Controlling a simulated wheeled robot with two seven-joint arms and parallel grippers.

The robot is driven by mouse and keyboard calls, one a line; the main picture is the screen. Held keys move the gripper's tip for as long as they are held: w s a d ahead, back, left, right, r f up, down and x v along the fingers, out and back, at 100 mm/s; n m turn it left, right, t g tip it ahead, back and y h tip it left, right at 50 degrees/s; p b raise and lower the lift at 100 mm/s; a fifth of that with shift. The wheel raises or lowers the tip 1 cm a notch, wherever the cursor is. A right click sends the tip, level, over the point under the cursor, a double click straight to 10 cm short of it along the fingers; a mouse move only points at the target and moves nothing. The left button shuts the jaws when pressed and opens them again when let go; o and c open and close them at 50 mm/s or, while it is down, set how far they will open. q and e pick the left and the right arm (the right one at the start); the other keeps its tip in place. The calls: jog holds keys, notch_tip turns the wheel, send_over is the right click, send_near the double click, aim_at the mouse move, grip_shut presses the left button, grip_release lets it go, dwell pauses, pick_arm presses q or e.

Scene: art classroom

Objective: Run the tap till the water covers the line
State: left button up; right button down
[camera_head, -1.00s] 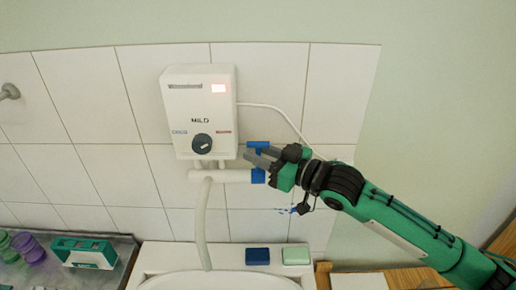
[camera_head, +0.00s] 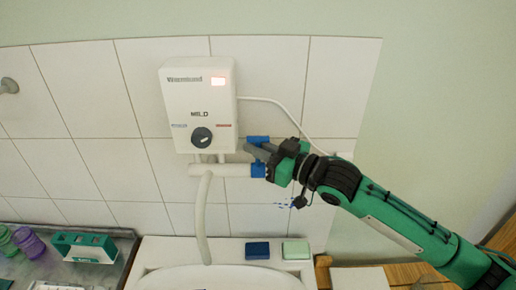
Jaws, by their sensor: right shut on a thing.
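A white wall water heater (camera_head: 200,95) has a lit display and a dark knob (camera_head: 202,137). A white spout (camera_head: 201,215) hangs down over the white basin (camera_head: 210,279) at the bottom edge. The basin's inside is mostly cut off; I see no water or line. My left gripper is out of view.
A blue block (camera_head: 257,251) and a pale green block (camera_head: 295,249) lie on the basin's back ledge. A teal box (camera_head: 88,247) and purple and green cups (camera_head: 28,242) stand on a tray at the left. A white cable runs from the heater.

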jog(key=shift+s+f+n+g+y+b, duration=0.15)
jog(key=shift+s+f+n+y+b, duration=0.25)
jog(key=shift+s+n+y+b, duration=1)
jog(key=shift+s+f+n+g+y+b, duration=0.25)
jog(key=shift+f+n+y+b, duration=0.25)
jog(key=shift+n+b, duration=1.75)
jog(key=shift+s+f+n+g+y+b, duration=0.1)
jog(key=shift+s+f+n+y+b, duration=0.2)
jog(key=shift+s+n+y+b, duration=1.1)
jog(key=shift+w+h+b, duration=0.4)
jog(key=shift+w+b, duration=0.2)
jog(key=shift+b, duration=0.2)
jog(key=c, duration=1.6)
grip_release()
jog(key=shift+o, duration=0.2)
